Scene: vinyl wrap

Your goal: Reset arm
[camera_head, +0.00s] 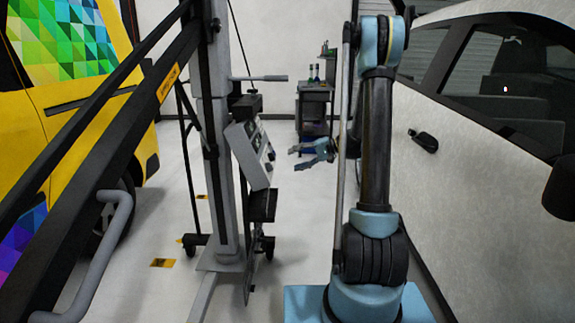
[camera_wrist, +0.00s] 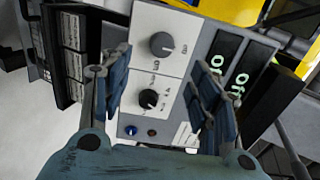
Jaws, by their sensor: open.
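My gripper (camera_head: 316,155) is open and empty, held to the left of my arm's upright link in the head view. It points left toward a grey control box (camera_head: 248,152) on a post, with a gap between them in that view. In the wrist view the two fingers of my gripper (camera_wrist: 163,98) stand apart, in front of the control box face (camera_wrist: 165,75). The face shows two dark knobs (camera_wrist: 162,45), a blue and a red button, and dark panels with green marks at right. My arm is bent, with its elbow raised at the top of the head view.
A yellow vehicle (camera_head: 45,110) with a coloured wrap stands at left. A white car (camera_head: 480,190) stands close at right. A wheeled stand post (camera_head: 222,225) and dark diagonal beams (camera_head: 95,125) fill the left. A cart (camera_head: 314,105) stands behind.

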